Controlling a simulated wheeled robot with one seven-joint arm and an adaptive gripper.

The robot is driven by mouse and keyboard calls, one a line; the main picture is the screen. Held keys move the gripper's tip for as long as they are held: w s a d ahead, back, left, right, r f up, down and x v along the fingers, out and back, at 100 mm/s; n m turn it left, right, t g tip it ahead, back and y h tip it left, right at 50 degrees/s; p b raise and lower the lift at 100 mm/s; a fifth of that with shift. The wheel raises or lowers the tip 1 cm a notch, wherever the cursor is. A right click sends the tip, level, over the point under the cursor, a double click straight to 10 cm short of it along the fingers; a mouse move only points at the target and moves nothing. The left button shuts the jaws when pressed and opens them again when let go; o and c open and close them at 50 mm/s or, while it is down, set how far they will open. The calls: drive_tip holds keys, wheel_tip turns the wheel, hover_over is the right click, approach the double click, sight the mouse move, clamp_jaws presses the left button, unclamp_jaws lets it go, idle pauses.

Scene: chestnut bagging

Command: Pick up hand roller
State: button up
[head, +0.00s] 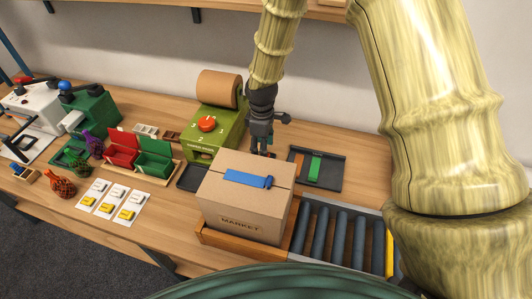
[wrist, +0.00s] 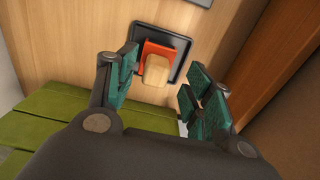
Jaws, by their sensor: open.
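What looks like the hand roller, a tan wooden block-like handle (wrist: 156,71) with an orange-red part beside it, sits on a small dark tray (wrist: 139,36) in the wrist view. My gripper (wrist: 161,75) is open, with its teal finger pads on either side of the handle and nothing visibly held. I cannot tell how far the handle is from the pads. In the head view my gripper (head: 262,143) points down behind the cardboard box, beside the green machine. The box hides most of the roller's spot there.
The closed cardboard box (head: 243,209) with a blue tape piece (head: 246,179) stands just in front of my gripper. The green machine (head: 208,141) with a paper roll is to the left. A dark tray (head: 331,179) with a green bar is to the right. Grey rollers (head: 340,234) lie front right.

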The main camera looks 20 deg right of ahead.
drive_tip(key=shift+a+f, duration=0.15)
drive_tip(key=shift+f, duration=0.6)
drive_tip(key=shift+f+p, duration=0.6)
drive_tip(key=shift+w+f+p, duration=0.2)
drive_tip(key=shift+f+p, duration=0.2)
drive_tip(key=shift+f, duration=0.35)
drive_tip(key=shift+f+p, duration=0.3)
drive_tip(key=shift+f, duration=0.9)
drive_tip(key=c, duration=0.9)
